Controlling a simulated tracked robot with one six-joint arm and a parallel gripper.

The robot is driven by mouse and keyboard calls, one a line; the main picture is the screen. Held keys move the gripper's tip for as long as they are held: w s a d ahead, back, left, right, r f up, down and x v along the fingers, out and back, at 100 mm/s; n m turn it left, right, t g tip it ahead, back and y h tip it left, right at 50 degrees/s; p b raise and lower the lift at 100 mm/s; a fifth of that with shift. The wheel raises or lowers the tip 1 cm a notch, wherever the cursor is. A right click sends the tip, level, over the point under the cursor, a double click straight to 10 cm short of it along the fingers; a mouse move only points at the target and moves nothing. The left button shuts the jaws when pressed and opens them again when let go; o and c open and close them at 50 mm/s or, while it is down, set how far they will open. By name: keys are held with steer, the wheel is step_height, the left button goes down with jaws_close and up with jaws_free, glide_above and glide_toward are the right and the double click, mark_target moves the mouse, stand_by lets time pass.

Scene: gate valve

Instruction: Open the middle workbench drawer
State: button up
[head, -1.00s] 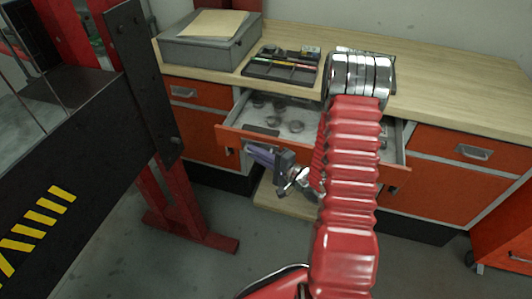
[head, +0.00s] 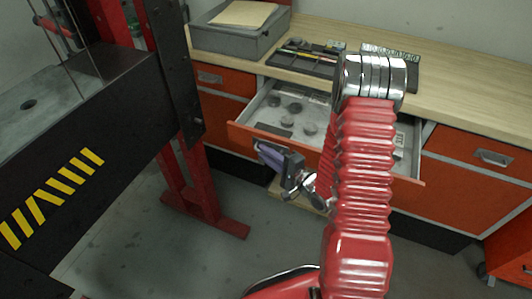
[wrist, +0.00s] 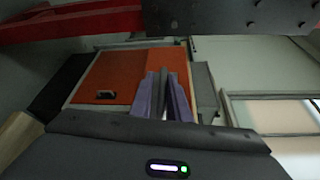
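The middle drawer (head: 300,144) of the workbench has an orange front and a grey tray inside. In the head view it stands well open, and its right part is hidden behind my red arm. My gripper (head: 262,150), with purple-grey fingers, is right at the outside of the drawer front, left of its middle. The handle is hidden there. In the wrist view the fingers (wrist: 165,82) are close together. I cannot tell whether they hold the handle. An orange panel (wrist: 118,75) with a dark handle lies left of them.
The wooden worktop (head: 460,85) carries a grey box (head: 235,40) and a tool tray (head: 300,60). A black and red frame (head: 185,80) with yellow stripes stands close on the left. Orange cupboards flank the drawer. Grey floor (head: 210,265) is clear in front.

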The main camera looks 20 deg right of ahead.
steer(key=o, duration=0.4)
steer(key=shift+c, duration=0.2)
steer(key=shift+r, duration=0.1)
steer(key=v, duration=1.3)
steer(key=shift+s, duration=0.35)
steer(key=shift+d, duration=0.15)
